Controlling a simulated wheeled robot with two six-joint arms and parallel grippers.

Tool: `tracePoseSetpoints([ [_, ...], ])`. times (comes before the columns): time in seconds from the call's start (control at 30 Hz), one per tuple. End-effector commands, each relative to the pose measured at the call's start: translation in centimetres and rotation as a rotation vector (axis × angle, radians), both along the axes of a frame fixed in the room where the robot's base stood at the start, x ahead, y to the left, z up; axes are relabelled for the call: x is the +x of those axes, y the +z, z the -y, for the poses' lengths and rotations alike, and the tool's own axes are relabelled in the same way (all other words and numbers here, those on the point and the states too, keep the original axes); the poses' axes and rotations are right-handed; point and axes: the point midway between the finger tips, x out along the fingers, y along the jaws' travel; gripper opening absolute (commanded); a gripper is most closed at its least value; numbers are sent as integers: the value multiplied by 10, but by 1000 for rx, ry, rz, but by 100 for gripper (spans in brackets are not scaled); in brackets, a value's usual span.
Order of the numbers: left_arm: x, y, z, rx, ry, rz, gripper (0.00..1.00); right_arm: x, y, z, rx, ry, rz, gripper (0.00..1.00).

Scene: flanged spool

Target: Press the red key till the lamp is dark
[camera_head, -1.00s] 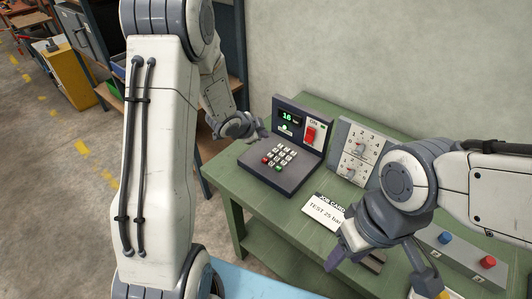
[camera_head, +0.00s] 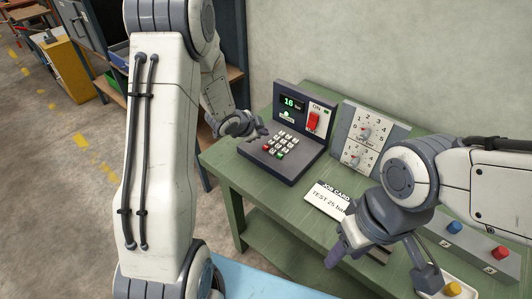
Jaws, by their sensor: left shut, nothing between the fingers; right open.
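The red key (camera_head: 267,147) is on the lower left of the keypad on a dark console (camera_head: 301,168). The console's display (camera_head: 291,103) reads 16, and a small green lamp (camera_head: 288,114) below it looks lit. My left gripper (camera_head: 262,132) is shut and empty, just beyond and above the left side of the keypad; I cannot tell whether it touches a key. The red key is not covered. My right gripper (camera_head: 372,262) is open and empty over the front of the table, to the right of the console.
A red rocker switch (camera_head: 314,121) marked ON is right of the display. A dial panel (camera_head: 367,139) stands farther right. A job card (camera_head: 325,198) reading TEST 25 bar lies on the green table (camera_head: 240,179). A box with blue (camera_head: 454,227) and red (camera_head: 500,252) buttons is at right.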

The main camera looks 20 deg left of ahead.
Motion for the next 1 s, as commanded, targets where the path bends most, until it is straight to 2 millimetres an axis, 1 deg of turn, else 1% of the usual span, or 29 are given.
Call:
tracePoseSetpoints([
  [0.03,0,-15,0,0,0,0,0,0,-14,0,0,0,0,50],
  [0.1,0,-24,0,0,0,0,0,0,-22,0,0,0,0,50],
  [0.23,0,-33,0,0,1,1,0,0,-31,0,0,0,0,50],
  [0.33,0,-35,0,0,1,1,0,0,-32,0,0,0,0,50],
  [1.0,0,-34,0,0,1,1,0,0,-31,0,0,0,0,50],
])
